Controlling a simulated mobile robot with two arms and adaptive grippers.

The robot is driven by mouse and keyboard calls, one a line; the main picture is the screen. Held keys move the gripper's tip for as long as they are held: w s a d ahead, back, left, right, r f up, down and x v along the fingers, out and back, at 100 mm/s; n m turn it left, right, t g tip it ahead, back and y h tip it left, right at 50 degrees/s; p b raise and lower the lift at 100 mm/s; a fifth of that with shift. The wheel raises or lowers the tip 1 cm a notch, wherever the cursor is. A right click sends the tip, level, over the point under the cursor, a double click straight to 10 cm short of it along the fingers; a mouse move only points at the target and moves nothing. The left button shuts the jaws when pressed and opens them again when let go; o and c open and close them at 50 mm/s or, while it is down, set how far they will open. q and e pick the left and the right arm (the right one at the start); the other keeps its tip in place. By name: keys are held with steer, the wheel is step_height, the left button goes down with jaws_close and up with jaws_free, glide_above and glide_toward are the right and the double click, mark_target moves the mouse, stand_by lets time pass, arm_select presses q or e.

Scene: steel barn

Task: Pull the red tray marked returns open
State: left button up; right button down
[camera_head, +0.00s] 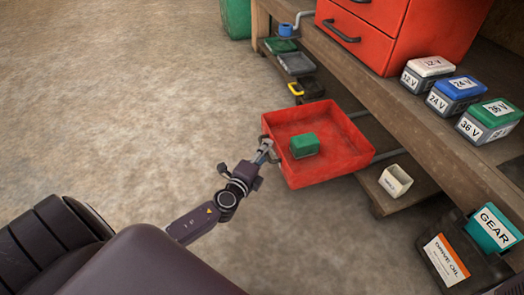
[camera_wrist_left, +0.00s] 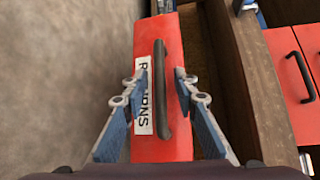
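The red tray (camera_head: 333,128) is out from under the wooden bench, with a grey metal rail showing beside it. A green block (camera_head: 304,145) lies inside it. In the left wrist view, the tray's red front (camera_wrist_left: 172,35) carries a white label (camera_wrist_left: 142,110) reading RETURNS, partly covered by a finger. A dark bar handle (camera_wrist_left: 161,90) runs along that front. My left gripper (camera_head: 265,151) is at the tray's front. In the wrist view its fingers (camera_wrist_left: 160,88) are apart on both sides of the handle, with a gap visible. My right gripper is not in view.
A red drawer cabinet (camera_head: 367,35) and several battery boxes (camera_head: 427,73) stand on the bench (camera_head: 400,115). A small cream container (camera_head: 395,180) sits on the lower shelf. A dark bin (camera_head: 455,250) stands at lower right. The floor to the left is clear.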

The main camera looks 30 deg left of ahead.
arm_select(q)
steer(key=s+d+r, duration=0.1)
steer(key=s, duration=1)
steer(key=shift+s+d+r, duration=0.25)
steer(key=shift+s+r, duration=0.05)
steer(key=shift+s, duration=0.05)
